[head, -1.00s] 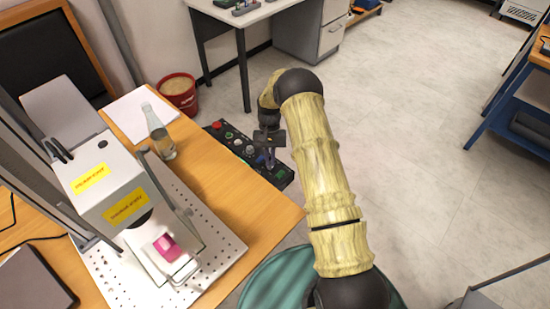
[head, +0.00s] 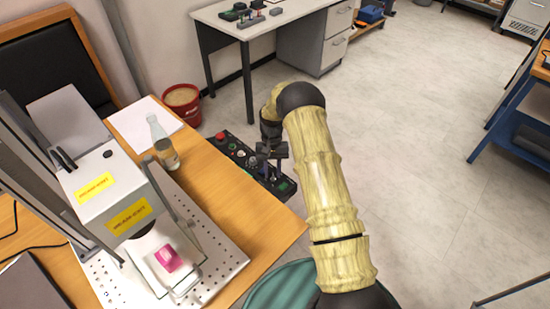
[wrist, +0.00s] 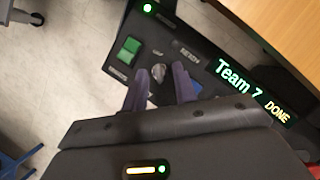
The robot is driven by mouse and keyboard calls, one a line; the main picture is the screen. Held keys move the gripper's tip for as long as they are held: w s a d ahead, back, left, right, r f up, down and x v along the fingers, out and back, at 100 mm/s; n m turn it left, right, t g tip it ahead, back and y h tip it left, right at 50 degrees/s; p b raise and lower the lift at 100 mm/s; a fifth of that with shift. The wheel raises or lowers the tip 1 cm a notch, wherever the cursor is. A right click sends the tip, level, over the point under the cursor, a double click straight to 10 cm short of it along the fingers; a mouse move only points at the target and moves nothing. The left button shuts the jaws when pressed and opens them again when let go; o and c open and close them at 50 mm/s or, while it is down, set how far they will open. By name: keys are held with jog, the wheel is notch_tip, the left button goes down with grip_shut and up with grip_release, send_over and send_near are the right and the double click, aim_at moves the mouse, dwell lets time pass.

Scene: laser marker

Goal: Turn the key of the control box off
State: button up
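The control box (head: 232,152) is a black panel along the right edge of the wooden table, with a red button and several other buttons. In the wrist view its face (wrist: 172,30) shows a green rocker switch (wrist: 127,50) and a display reading "Team 7 DONE" (wrist: 238,83). A small grey key or knob (wrist: 158,71) stands on the panel between my fingers. My gripper (wrist: 160,88) is open, its two dark fingers on either side of the knob. Whether they touch it I cannot tell. In the head view my gripper (head: 271,160) is over the box's near end.
A laser marker (head: 110,190) with a pink piece (head: 168,258) on its perforated plate (head: 225,262) stands left of the box. A red bucket (head: 183,105) is behind. The floor to the right is clear.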

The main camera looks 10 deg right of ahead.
jog(key=v, duration=1.7)
jog(key=shift+b, duration=0.3)
jog(key=shift+r, duration=0.15)
jog(key=s+r+n+t+p, duration=0.1)
jog(key=s+r+t+p, duration=0.4)
jog(key=s+r, duration=0.7)
jog(key=s+r+t+p, duration=0.1)
jog(key=s+r+p, duration=0.1)
jog(key=s, duration=0.7)
jog(key=s+r+n+t+p, duration=0.1)
jog(key=s+r+p, duration=0.2)
jog(key=s, duration=0.6)
jog(key=shift+s+d+r+h, duration=0.25)
jog(key=shift+d+r+h, duration=0.15)
jog(key=shift+r, duration=0.3)
